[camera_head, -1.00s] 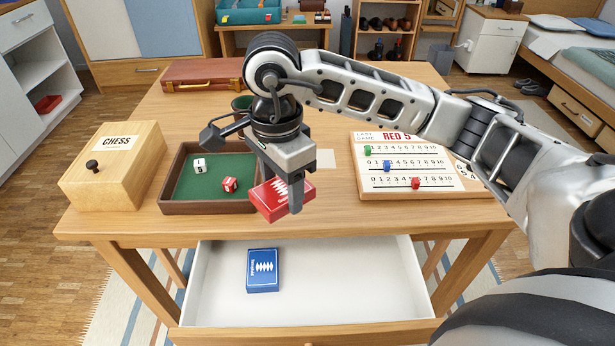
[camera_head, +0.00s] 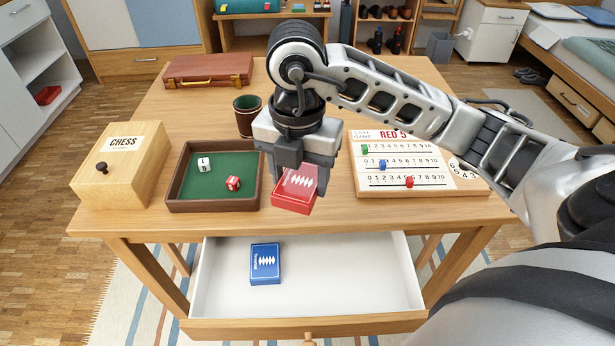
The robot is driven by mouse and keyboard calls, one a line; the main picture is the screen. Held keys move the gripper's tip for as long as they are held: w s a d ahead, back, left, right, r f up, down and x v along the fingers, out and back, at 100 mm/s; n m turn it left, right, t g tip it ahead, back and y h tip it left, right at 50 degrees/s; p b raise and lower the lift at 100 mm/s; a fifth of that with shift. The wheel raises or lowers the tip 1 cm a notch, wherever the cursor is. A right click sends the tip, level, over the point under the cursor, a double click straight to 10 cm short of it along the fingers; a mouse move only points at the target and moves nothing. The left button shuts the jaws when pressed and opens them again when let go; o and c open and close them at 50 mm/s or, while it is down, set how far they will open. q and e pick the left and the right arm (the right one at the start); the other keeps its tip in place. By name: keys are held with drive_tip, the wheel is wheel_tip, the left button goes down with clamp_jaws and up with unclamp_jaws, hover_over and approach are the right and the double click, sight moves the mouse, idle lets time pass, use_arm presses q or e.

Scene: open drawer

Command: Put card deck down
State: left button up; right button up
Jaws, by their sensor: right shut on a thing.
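A red card deck (camera_head: 294,196) is held between the fingers of my right gripper (camera_head: 298,180), near the front edge of the table (camera_head: 345,212). I cannot tell whether the deck touches the tabletop. A blue card deck (camera_head: 265,264) lies flat in the left part of the open white drawer (camera_head: 340,280) below. My left gripper does not show.
Left of the red deck stands a dice tray (camera_head: 167,200) with two dice. A wooden chess box (camera_head: 130,175) is at the far left. A dice cup (camera_head: 247,117) and a brown case (camera_head: 190,80) stand behind. A score board (camera_head: 440,175) lies to the right.

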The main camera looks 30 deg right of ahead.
drive_tip(key=w+d+f, duration=0.2)
drive_tip(key=w+f, duration=0.1)
drive_tip(key=w+d+f, duration=0.6)
drive_tip(key=w, duration=0.1)
drive_tip(key=shift+w+d+b, duration=0.1)
drive_tip(key=shift+b, duration=0.3)
drive_tip(key=shift+w+d+f, duration=0.2)
drive_tip(key=shift+f, duration=0.15)
drive_tip(key=shift+w+f, duration=0.1)
drive_tip(key=shift+f, duration=1.55)
drive_tip(key=shift+f, duration=0.15)
drive_tip(key=o, duration=1.1)
